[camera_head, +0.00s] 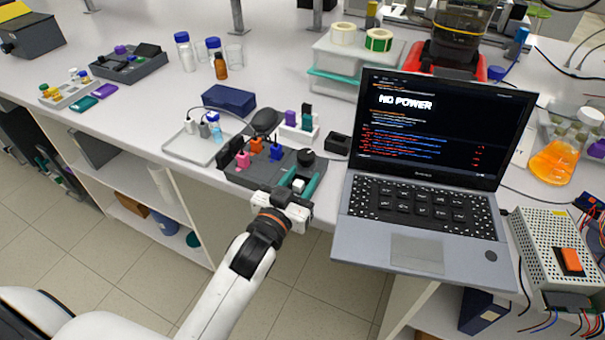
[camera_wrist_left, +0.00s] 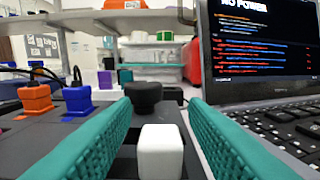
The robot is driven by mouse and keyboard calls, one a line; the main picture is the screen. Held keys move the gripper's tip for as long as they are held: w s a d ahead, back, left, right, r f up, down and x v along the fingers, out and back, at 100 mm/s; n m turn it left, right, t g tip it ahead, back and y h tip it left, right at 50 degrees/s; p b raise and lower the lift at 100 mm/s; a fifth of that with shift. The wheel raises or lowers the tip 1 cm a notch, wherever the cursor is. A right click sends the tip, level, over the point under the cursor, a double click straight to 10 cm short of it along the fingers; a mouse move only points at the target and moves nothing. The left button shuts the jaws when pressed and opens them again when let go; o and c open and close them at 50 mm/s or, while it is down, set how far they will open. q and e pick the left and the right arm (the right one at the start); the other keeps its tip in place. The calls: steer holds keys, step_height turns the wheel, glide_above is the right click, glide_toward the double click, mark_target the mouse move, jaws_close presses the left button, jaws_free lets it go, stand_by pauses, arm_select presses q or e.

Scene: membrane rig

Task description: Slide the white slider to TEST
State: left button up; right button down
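The white slider (camera_wrist_left: 160,152) is a small white block on the dark grey rig (camera_head: 262,166). In the head view the slider (camera_head: 298,185) shows near the rig's front right. My left gripper (camera_head: 299,186) is at the rig's front edge. In the left wrist view its two teal fingers (camera_wrist_left: 162,135) stand apart, one on each side of the slider, with gaps visible between. A black knob (camera_wrist_left: 144,97) stands beyond the slider. No TEST label is legible. My right gripper is not in view.
Orange (camera_wrist_left: 35,98) and blue (camera_wrist_left: 78,99) plugs with cables stand on the rig left of the slider. An open laptop (camera_head: 425,170) showing "NO POWER" stands close on the right.

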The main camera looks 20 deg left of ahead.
mark_target(284, 171)
arm_select(q)
steer(key=shift+w, duration=0.5)
jaws_close()
steer(key=shift+w+a+p, duration=0.2)
steer(key=shift+a+p, duration=0.5)
steer(key=shift+a, duration=1.3)
steer(key=shift+d, duration=0.1)
steer(key=shift+c, duration=1.8)
jaws_free()
steer(key=o, duration=0.4)
steer(key=shift+a, duration=0.2)
steer(key=shift+c, duration=0.2)
